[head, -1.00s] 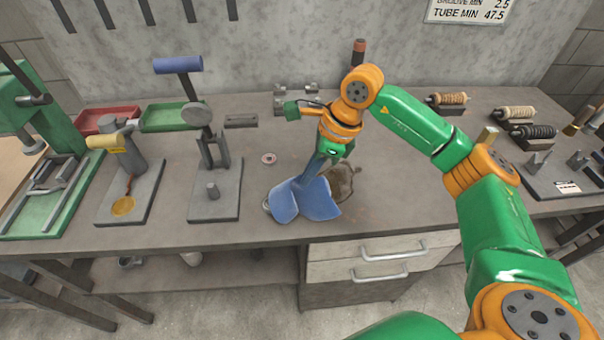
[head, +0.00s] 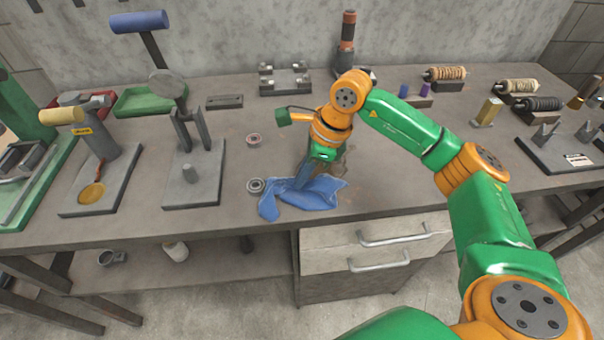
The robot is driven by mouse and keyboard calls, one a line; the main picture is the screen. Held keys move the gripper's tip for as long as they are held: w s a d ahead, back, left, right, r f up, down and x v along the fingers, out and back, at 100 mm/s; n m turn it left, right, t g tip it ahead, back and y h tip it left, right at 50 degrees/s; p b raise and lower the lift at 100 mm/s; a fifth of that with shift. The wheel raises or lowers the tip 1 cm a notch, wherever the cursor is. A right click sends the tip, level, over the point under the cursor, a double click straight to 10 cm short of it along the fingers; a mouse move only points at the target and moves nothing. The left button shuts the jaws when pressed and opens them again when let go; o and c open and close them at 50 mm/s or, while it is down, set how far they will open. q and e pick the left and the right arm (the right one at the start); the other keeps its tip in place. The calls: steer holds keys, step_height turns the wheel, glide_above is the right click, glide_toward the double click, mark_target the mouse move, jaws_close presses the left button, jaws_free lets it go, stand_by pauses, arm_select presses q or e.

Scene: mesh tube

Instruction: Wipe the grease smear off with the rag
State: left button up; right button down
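The blue rag (head: 322,193) lies crumpled on the grey bench top, near its front edge. My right gripper (head: 302,181) points down into the rag from above, its fingertips partly hidden in the folds, and it appears shut on the cloth. A brownish grease smear (head: 338,166) shows just behind the rag and beside the gripper; part of it is hidden by them. My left gripper is not in view.
A small bearing ring (head: 255,186) lies right beside the rag, and another ring (head: 254,140) farther back. A press stand (head: 193,185) stands to the left. Wire spools (head: 445,78) stand at the back right. The bench right of the rag is clear.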

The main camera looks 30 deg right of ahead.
jaws_free()
steer(key=shift+f+b, duration=1)
steer(key=shift+f, duration=0.1)
steer(key=shift+r, duration=0.1)
steer(key=c, duration=0.3)
jaws_close()
